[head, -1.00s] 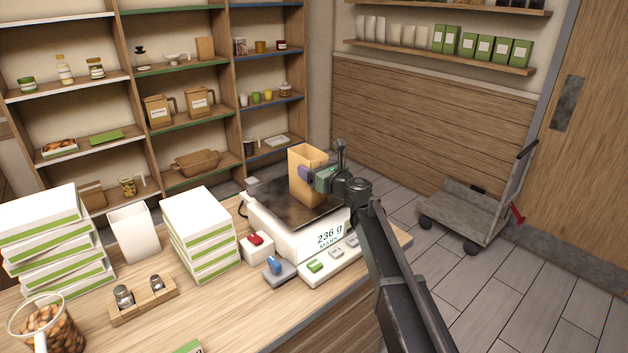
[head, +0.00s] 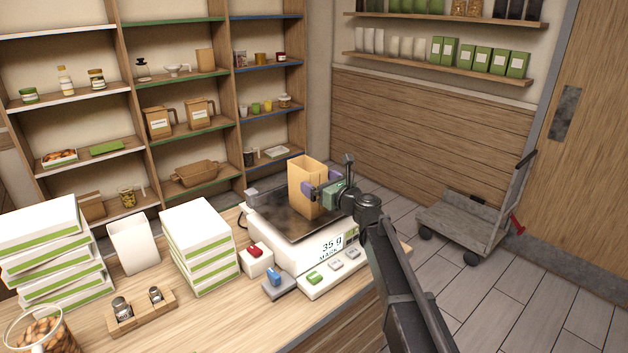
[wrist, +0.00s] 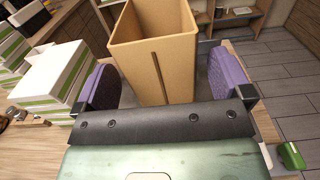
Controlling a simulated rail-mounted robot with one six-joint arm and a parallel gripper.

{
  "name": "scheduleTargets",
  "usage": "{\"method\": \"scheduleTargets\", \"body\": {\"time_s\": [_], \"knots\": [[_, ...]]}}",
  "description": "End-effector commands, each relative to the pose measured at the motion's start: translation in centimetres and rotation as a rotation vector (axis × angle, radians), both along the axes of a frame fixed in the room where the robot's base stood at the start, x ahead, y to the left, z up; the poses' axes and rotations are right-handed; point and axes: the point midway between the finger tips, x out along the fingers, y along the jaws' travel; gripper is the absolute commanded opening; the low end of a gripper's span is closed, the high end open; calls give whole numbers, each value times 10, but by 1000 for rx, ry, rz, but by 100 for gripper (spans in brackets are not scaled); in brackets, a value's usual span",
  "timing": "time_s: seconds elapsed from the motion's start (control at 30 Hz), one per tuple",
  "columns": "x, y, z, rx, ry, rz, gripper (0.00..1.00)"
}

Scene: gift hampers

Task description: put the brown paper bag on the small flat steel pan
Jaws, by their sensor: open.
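The brown paper bag (head: 304,190) stands upright and open-topped on the small flat steel pan (head: 270,211), the dark plate on top of the white scale. The scale's display (head: 330,246) reads 35 g. My gripper (head: 320,191) is open at the bag's right side in the head view. In the wrist view the bag (wrist: 158,55) stands between my two purple finger pads, with a gap on each side. The bag's base is hidden by my gripper in the wrist view; in the head view it meets the pan.
White boxes (head: 197,245) are stacked left of the scale. A red-button box (head: 256,260), a blue-topped block (head: 277,282) and a button strip (head: 340,268) lie around its front. A wooden holder with jars (head: 141,312) is at front left. A trolley (head: 470,220) stands on the floor.

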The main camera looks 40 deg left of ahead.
Motion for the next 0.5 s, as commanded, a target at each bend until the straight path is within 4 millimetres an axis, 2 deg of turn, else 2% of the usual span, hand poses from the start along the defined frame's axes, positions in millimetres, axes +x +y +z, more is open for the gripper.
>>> {"method": "scheduleTargets", "body": {"time_s": [0.03,0.1,0.3,0.5], "knots": [[-5,-16,0,0,0,-2,97],[-10,-35,0,0,0,-1,97],[-18,-80,0,0,0,-1,97],[-18,-87,0,0,0,1,97]]}}
